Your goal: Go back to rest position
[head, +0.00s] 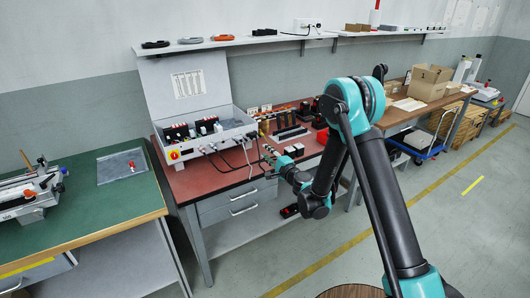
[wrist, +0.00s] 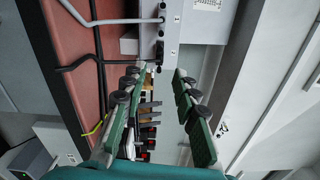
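My gripper (head: 270,155) is above the red-topped workbench (head: 228,183) in the head view, just right of the grey electrical box (head: 240,131). My teal and black arm reaches to it from the right. In the wrist view my gripper (wrist: 156,76) has its two green fingers with dark pads spread apart. Nothing is held between them. The grey box (wrist: 150,38) shows just beyond the fingertips in the wrist view, with black cables running from it. I cannot tell whether a fingertip touches anything.
A green-topped table (head: 85,205) stands at the left. A shelf (head: 235,42) runs along the wall above. A wooden table with a cardboard box (head: 428,82) is at the back right, beside a blue trolley (head: 415,143). The grey floor at the right is open.

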